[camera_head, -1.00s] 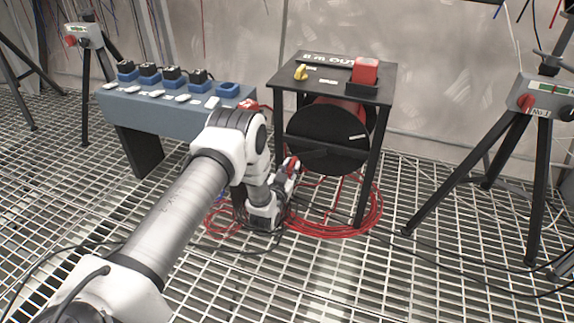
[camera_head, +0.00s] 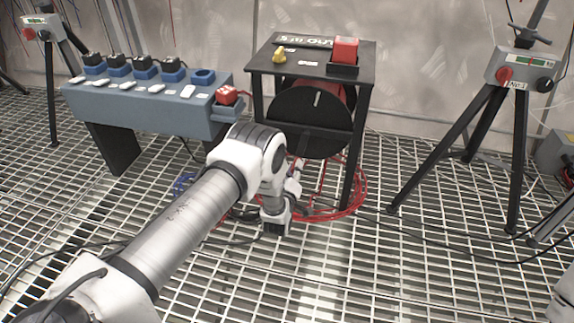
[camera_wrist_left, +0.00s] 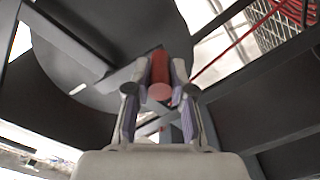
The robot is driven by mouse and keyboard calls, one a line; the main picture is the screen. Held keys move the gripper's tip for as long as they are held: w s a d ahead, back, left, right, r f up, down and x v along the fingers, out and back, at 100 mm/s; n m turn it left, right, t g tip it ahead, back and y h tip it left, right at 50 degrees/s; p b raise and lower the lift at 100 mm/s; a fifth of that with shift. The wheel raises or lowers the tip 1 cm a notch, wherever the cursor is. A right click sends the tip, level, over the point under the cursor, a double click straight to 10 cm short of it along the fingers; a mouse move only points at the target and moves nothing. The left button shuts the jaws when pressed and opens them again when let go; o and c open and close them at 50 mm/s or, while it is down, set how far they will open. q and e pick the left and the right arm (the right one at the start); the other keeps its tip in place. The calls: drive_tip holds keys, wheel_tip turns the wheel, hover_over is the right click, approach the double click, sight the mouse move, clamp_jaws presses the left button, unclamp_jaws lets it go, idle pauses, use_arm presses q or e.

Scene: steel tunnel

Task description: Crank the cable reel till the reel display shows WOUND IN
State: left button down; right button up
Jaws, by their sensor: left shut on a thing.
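The cable reel is a black disc (camera_head: 305,130) with a white mark near its top, under a black stand (camera_head: 356,68). A display strip (camera_head: 306,41) on the stand top carries white lettering too small to read surely. The red crank handle (camera_wrist_left: 159,72) stands between my left gripper's fingers (camera_wrist_left: 160,88) in the left wrist view. My left gripper (camera_head: 298,174) is shut on it, low in front of the disc, partly hidden by my arm. Red cable (camera_head: 345,205) lies in loops on the grating beneath. My right gripper is not in view.
A blue-grey bench (camera_head: 150,108) with several sockets and a red plug (camera_head: 227,95) stands left of the reel. A tripod with a control box (camera_head: 520,72) stands at right. Dark cables cross the grating floor. Open grating lies in front of the reel.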

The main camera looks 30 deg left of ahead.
use_arm(q)
drive_tip(key=w+d+r+n+p, duration=0.2)
drive_tip(key=d+n+p, duration=0.3)
drive_tip(key=d+n, duration=0.4)
drive_tip(key=shift+r+n+p, duration=0.4)
drive_tip(key=shift+r+n, duration=0.2)
drive_tip(key=shift+n, duration=0.9)
drive_tip(key=c, duration=1)
unclamp_jaws()
